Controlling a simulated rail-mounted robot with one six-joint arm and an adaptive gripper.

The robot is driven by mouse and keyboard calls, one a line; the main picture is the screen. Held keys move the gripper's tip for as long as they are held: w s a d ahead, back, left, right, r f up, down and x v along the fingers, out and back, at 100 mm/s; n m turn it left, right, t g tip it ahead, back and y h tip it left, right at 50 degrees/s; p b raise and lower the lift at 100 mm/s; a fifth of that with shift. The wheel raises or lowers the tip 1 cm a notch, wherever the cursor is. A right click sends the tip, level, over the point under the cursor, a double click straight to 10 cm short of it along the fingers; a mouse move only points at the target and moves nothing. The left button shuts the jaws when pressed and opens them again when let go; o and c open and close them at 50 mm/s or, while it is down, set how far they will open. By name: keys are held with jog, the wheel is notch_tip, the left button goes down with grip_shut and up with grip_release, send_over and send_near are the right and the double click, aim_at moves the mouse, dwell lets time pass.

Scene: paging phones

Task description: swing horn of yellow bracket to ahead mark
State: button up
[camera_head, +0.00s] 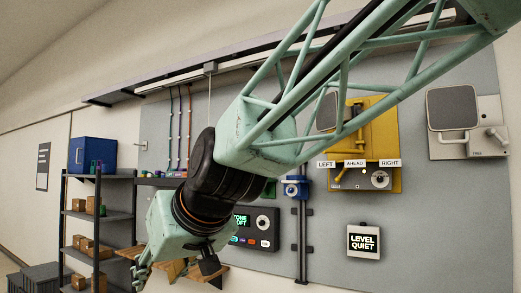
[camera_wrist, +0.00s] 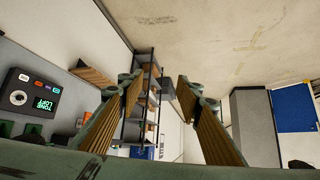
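The yellow bracket (camera_head: 378,130) is on the grey wall panel at centre right in the head view, partly behind my arm. A dark grey square horn face (camera_head: 327,112) shows at its left side, above the LEFT label (camera_head: 325,164); my arm's lattice hides part of it. The AHEAD label (camera_head: 355,163) is in the middle and the RIGHT label (camera_head: 390,163) to its right. My gripper (camera_wrist: 158,105) is open and empty, its wood-coloured finger pads wide apart. It is low and left of the bracket, well away from it. The wrist view does not show the bracket.
A second horn (camera_head: 452,108) on a pale bracket is at far right. A dark tone box (camera_head: 255,228), a blue device (camera_head: 295,187) and a LEVEL QUIET sign (camera_head: 364,241) are on the panel. Shelving (camera_head: 100,220) with boxes stands at left. Between my fingers is open air.

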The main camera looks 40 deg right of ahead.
jog(key=w+d+r+m+t+h+p, duration=0.1)
jog(key=w+d+r+t+h+p, duration=0.1)
jog(key=w+d+r, duration=0.7)
jog(key=w+d+r+m+t+h+p, duration=0.15)
jog(key=w+d+r, duration=0.4)
jog(key=w, duration=0.55)
jog(key=w+d+r+m+h+p, duration=0.1)
jog(key=w+d+r+h, duration=0.15)
jog(key=d, duration=0.35)
jog(key=w+d+r+m+t+h+p, duration=0.1)
jog(key=w+d+r+h+p, duration=0.15)
jog(key=d+r, duration=0.2)
jog(key=w+d+r+m+h, duration=0.1)
jog(key=w+d+r+h, duration=0.1)
jog(key=w+d+r, duration=0.3)
jog(key=s+d+r+m+g+h+p, duration=0.1)
jog(key=d+m+g+h+p, duration=0.2)
jog(key=d, duration=0.7)
jog(key=s+d+r+m+g+h+p, duration=0.15)
jog(key=d+h, duration=0.35)
jog(key=d, duration=0.6)
jog(key=s+d+f+m+g+h+p, duration=0.3)
jog(key=s+d+m+g, duration=0.4)
jog(key=s+d+g, duration=0.5)
jog(key=shift+s+d+g+p, duration=0.25)
jog(key=shift+d+g+p, duration=0.3)
jog(key=shift+g, duration=1.25)
jog(key=shift+h, duration=0.25)
